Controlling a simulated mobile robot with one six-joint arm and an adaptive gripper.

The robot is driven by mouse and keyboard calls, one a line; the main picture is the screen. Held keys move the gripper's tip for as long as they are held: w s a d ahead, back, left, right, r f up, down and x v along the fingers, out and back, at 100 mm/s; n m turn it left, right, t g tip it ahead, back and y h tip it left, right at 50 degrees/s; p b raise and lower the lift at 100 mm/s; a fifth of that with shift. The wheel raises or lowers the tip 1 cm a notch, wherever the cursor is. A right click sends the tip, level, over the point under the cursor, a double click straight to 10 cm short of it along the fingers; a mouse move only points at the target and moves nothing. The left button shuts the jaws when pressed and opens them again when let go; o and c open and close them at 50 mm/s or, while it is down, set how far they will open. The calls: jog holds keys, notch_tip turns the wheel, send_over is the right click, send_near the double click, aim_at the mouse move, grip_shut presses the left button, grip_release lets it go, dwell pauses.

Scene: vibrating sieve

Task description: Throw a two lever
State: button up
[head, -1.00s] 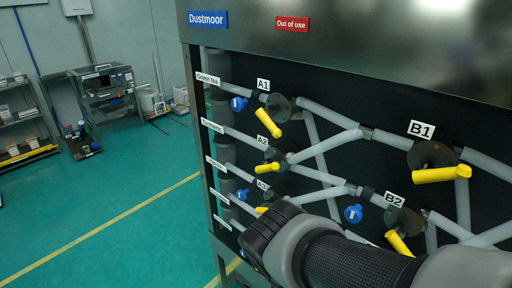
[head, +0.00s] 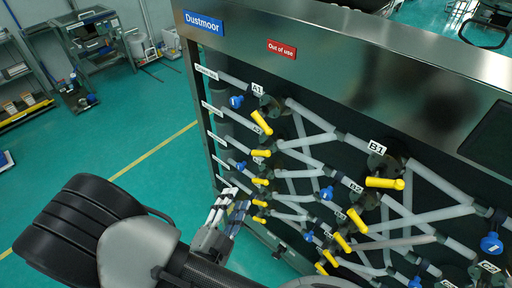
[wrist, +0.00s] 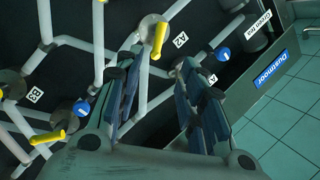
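The A2 lever (head: 261,153) is a yellow handle on a dark round valve. It lies roughly horizontal in the head view, below the A1 lever (head: 262,123), which slants down to the right. In the wrist view a yellow lever (wrist: 159,40) stands beside the A2 label (wrist: 181,40). My gripper (head: 236,200) is in front of the left part of the panel, lower than the A2 lever in the picture. In the wrist view its two fingers (wrist: 158,64) are apart with nothing between them, and the lever shows beyond the tips.
Other yellow levers, such as the B1 lever (head: 385,183), and blue knobs (head: 236,102) stick out among grey pipes. A metal casing with a Dustmoor sign (head: 203,22) and a red "Out of use" sign (head: 282,50) overhangs the panel.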

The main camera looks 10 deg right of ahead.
jog(key=p+x, duration=0.1)
jog(key=x, duration=1.6)
jog(key=shift+w+f, duration=0.1)
grip_shut()
